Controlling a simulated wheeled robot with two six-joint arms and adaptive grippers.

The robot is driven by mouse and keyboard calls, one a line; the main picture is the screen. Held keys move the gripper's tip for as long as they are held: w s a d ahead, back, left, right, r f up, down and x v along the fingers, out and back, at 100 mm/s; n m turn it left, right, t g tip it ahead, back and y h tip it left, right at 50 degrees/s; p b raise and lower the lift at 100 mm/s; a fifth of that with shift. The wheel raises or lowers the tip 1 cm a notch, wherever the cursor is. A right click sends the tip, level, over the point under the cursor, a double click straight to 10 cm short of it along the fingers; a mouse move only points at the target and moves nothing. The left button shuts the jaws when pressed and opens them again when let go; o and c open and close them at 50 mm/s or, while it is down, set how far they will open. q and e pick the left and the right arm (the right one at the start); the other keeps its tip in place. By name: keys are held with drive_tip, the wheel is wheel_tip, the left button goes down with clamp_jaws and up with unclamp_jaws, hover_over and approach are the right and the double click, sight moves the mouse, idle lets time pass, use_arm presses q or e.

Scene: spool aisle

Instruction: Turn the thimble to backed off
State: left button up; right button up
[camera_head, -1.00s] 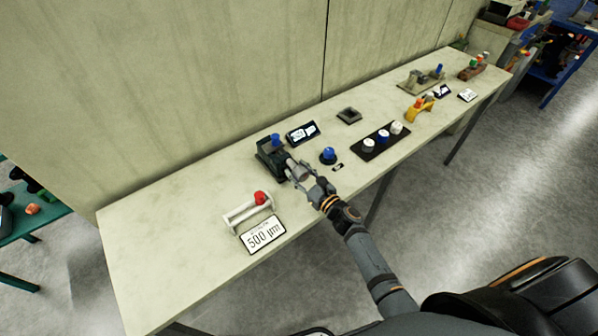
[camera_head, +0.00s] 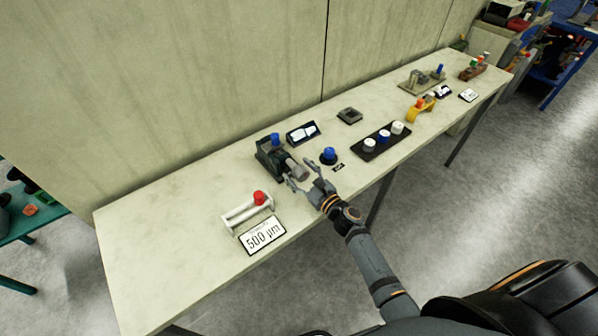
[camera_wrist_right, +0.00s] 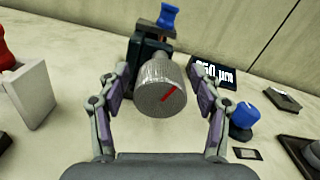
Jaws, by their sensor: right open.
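The thimble is a grey ribbed knob with a red line on its face (camera_wrist_right: 158,92), at the front of a dark stage with a blue top knob (camera_head: 275,141). In the right wrist view it sits between my right gripper's fingers (camera_wrist_right: 160,100), with a gap on each side. The red line points to the upper right. In the head view the thimble (camera_head: 297,170) shows just beyond my open right gripper (camera_head: 306,178). A dark display (camera_wrist_right: 212,72) behind it reads what looks like 250 µm; its first digit is partly hidden. My left gripper is not in view.
A white stand with a red knob (camera_head: 259,198) and a 500 µm card (camera_head: 262,236) are at the left. A blue knob (camera_head: 328,155) stands close to the right finger. The table's left end is clear.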

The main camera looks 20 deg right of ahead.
drive_tip(key=shift+s, duration=0.1)
drive_tip(key=v, duration=1.1)
drive_tip(key=shift+s+d, duration=0.15)
drive_tip(key=shift+s, duration=0.25)
